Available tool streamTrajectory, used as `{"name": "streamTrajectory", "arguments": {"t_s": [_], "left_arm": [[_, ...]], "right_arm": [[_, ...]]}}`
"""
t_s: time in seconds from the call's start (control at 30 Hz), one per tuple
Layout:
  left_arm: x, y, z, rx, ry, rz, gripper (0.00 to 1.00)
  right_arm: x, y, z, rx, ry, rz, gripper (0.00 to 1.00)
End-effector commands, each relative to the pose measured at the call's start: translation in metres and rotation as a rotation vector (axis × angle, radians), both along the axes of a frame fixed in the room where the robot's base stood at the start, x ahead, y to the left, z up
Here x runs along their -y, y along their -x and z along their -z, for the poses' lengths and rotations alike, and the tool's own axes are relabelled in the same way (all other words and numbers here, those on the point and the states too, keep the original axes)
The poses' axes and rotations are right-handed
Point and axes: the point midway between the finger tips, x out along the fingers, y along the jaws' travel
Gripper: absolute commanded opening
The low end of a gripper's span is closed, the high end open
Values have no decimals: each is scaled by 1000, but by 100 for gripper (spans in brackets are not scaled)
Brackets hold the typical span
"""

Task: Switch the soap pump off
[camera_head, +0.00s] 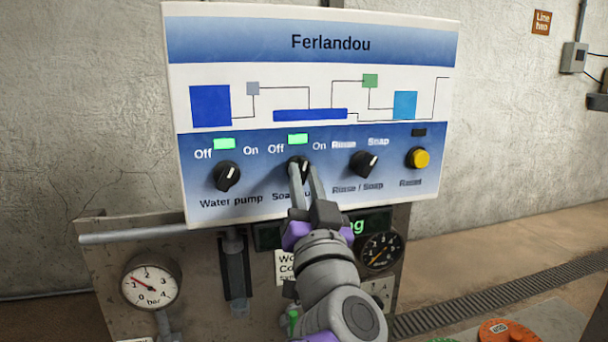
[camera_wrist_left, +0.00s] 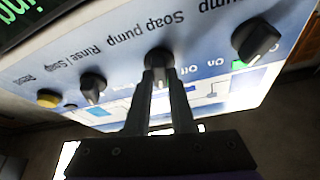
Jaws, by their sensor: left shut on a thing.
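The soap pump knob (camera_head: 297,162) is a black rotary knob on the Ferlandou control panel, between "Off" and "On" labels. The green lamp (camera_head: 297,139) above it is lit. My left gripper (camera_head: 303,175) reaches up from below, with its two fingers closed on this knob. In the left wrist view the fingertips (camera_wrist_left: 161,78) are at the soap pump knob (camera_wrist_left: 159,57), one on each side. The fingers partly cover the knob and its "Soap pump" label in the head view, and I cannot tell exactly where the pointer stands. My right gripper is not in view.
The water pump knob (camera_head: 227,176) is left of it, under a lit green lamp (camera_head: 224,143). The rinse/soap knob (camera_head: 363,164) and yellow reset button (camera_head: 418,158) are to the right. Below are a pressure gauge (camera_head: 150,284), a horizontal pipe (camera_head: 130,232) and a dark gauge (camera_head: 381,251).

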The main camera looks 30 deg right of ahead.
Motion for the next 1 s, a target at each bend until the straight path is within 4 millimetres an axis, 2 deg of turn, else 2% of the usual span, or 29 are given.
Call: {"name": "streamTrajectory", "arguments": {"t_s": [0.6, 1.0], "left_arm": [[4, 1, -1, -132, 546, 0, 0], [4, 1, 0, -181, 747, 0, 0]], "right_arm": [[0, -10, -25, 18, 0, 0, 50], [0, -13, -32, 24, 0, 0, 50]]}}
